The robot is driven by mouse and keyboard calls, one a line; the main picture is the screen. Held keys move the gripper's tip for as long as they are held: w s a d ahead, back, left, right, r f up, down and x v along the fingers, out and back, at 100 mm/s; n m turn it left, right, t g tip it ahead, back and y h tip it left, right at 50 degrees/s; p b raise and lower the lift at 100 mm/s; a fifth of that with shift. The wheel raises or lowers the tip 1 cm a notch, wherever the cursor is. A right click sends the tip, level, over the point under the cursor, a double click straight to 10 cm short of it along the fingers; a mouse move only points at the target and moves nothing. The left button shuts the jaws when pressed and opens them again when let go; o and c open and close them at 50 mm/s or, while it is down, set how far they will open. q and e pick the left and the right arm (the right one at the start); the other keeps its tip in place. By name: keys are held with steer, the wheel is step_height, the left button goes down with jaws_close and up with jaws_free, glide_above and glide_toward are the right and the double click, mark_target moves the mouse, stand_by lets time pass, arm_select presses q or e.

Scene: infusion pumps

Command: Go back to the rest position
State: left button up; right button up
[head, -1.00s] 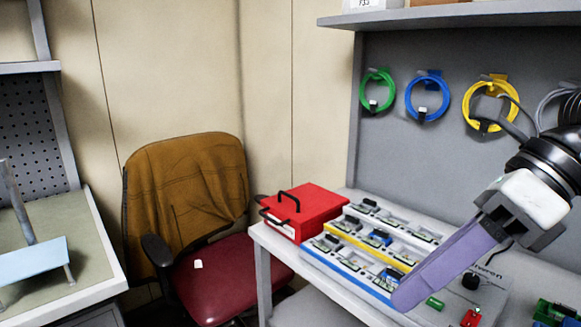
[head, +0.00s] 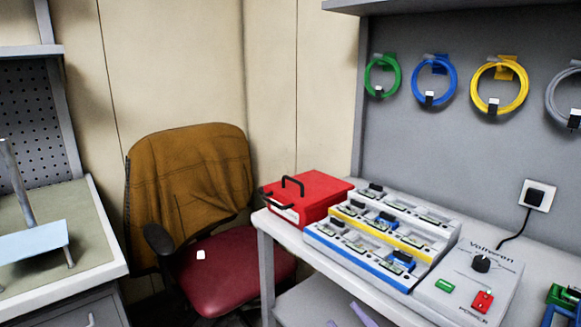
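Only the purple fingertip part of my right gripper (head: 364,316) shows, at the bottom edge of the head view, in front of the workbench. I see nothing held in the part that shows. My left gripper is out of view.
The workbench carries a red box (head: 318,190), a stepped rack of modules (head: 372,240) and a grey power unit (head: 468,275). Green, blue and yellow cable coils (head: 499,84) hang behind. A chair (head: 228,272) stands left of the bench.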

steer(key=s+d+f+m+g+h, duration=0.1)
steer(key=s+f+m+g+h, duration=0.1)
steer(key=s+f, duration=0.4)
steer(key=s+d+f+m+g+h+b, duration=0.1)
steer(key=s+f+m+g, duration=0.3)
steer(key=f, duration=1)
steer(key=s+d+f+m+g+h, duration=0.2)
steer(key=s+d+f+g+h, duration=0.1)
steer(key=s+f, duration=0.7)
steer(key=shift+f+m+h, duration=0.25)
steer(key=shift+m+h, duration=0.15)
